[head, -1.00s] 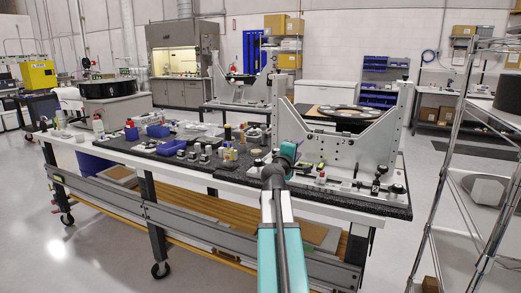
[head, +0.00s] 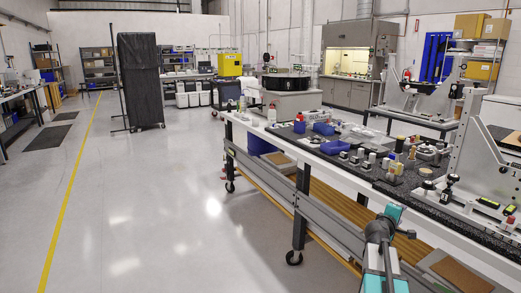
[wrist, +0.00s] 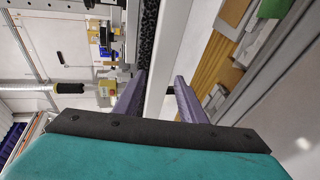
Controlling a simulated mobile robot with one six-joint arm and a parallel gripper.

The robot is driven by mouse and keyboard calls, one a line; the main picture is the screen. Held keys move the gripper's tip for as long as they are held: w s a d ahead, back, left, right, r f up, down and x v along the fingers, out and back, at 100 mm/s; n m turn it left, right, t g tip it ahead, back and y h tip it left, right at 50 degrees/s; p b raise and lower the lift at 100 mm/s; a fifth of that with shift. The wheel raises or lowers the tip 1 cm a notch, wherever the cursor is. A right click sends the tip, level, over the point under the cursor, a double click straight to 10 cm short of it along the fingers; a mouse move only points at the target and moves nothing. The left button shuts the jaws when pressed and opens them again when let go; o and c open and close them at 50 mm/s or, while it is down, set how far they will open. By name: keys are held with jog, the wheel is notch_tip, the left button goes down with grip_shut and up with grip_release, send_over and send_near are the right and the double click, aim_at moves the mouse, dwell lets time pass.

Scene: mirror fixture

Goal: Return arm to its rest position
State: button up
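My arm (head: 379,250), teal and dark grey, reaches up from the bottom right of the head view, in front of the workbench's front side. Its teal end shows near the bench edge, but the fingers cannot be made out there. In the wrist view my gripper (wrist: 160,76) has two purple fingers set apart, with nothing between them but the white bench edge behind. The gripper is open and empty.
The wheeled workbench (head: 345,180) carries bottles, blue bins (head: 334,147) and small fixtures on black mats. A white mirror fixture (head: 470,165) stands at its right end. Open floor (head: 150,210) with a yellow line (head: 75,175) lies left. A black covered rack (head: 140,80) stands farther back.

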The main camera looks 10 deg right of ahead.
jog(key=s+a+f+g+y+p, duration=0.1)
jog(key=s+a+f+g+y, duration=0.15)
jog(key=a+f, duration=1.35)
jog(key=s+a+f+g+y, duration=0.15)
jog(key=a+f+y, duration=0.25)
jog(key=a+f, duration=1.25)
jog(key=s+a+f+g+y, duration=0.2)
jog(key=s+a+f, duration=0.2)
jog(key=s+f, duration=0.75)
jog(key=s+a+f+m+g+y, duration=0.1)
jog(key=s+a+f+m+g, duration=0.1)
jog(key=s+a, duration=0.3)
jog(key=s+a+f+m+g+y, duration=0.2)
jog(key=s+a, duration=0.3)
jog(key=s, duration=0.6)
jog(key=s+a+f+m+g+y, duration=0.1)
jog(key=s+a+f+m+g, duration=0.1)
jog(key=s+a, duration=0.3)
jog(key=s+f+g+p, duration=0.1)
jog(key=s, duration=0.1)
jog(key=shift+s+f, duration=0.2)
jog(key=shift+s, duration=0.2)
